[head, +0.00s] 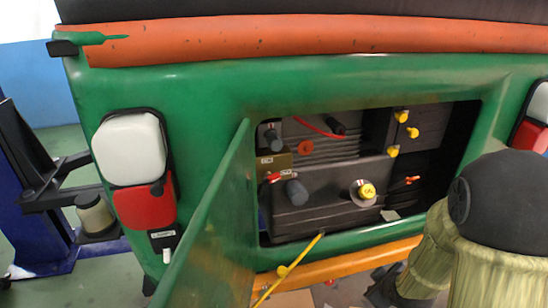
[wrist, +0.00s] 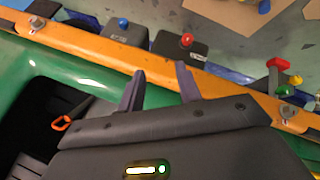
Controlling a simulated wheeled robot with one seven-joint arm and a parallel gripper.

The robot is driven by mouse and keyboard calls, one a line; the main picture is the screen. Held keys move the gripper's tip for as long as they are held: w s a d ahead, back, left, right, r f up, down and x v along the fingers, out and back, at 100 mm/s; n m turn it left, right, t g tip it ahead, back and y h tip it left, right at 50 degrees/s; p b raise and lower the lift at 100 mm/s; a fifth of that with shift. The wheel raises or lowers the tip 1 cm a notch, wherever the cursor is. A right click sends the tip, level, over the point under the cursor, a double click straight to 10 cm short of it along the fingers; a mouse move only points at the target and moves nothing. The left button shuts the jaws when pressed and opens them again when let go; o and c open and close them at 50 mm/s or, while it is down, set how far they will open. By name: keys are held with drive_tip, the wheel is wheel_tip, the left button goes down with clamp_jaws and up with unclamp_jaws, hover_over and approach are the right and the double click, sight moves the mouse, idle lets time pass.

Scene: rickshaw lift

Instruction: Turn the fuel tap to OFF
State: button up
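The open engine bay shows in the head view. A small tan block with white labels (head: 273,165) sits at its left, with a red lever-like part (head: 271,178) just below. A yellow knob on a pale round plate (head: 367,191) sits lower right of centre. I cannot tell for certain which of these is the fuel tap, and its marks are too small to read. My gripper (wrist: 160,88) is open and empty in the wrist view, its two fingers apart above the orange bumper (wrist: 100,52), outside the bay. My arm covers the head view's lower right.
The green hatch door (head: 212,225) stands open at the bay's left edge. A thin yellow rod (head: 290,268) slants across the bay's lower edge. Several yellow caps (head: 402,116) are at the upper right. An orange loop handle (wrist: 61,123) shows in the wrist view.

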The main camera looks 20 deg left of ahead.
drive_tip(key=s+a+r+n+t+y+p, duration=0.1)
drive_tip(key=a+r+n+y+p, duration=0.5)
drive_tip(key=p, duration=0.7)
drive_tip(key=s+a+r+n+t+y+p, duration=0.1)
drive_tip(key=a+r+n+y+p, duration=0.4)
drive_tip(key=a+r+n+p, duration=0.5)
wheel_tip(320, 180, up, 6)
drive_tip(key=n+p, duration=0.3)
drive_tip(key=n, duration=0.2)
drive_tip(key=shift+s+a+n+y+p, duration=0.2)
drive_tip(key=shift+n+y+p, duration=0.1)
drive_tip(key=shift+y+p, duration=0.1)
drive_tip(key=shift+w+a+f+b, duration=0.1)
drive_tip(key=shift+f+b, duration=0.05)
drive_tip(key=shift+b, duration=0.4)
drive_tip(key=b+x, duration=0.1)
drive_tip(key=b, duration=0.4)
drive_tip(key=shift+w+a+f, duration=0.1)
drive_tip(key=shift+w+a, duration=0.1)
drive_tip(key=shift+a+b, duration=0.1)
drive_tip(key=shift+b, duration=0.3)
drive_tip(key=b, duration=0.6)
drive_tip(key=shift+w+a+b, duration=0.25)
drive_tip(key=shift+a+b, duration=0.1)
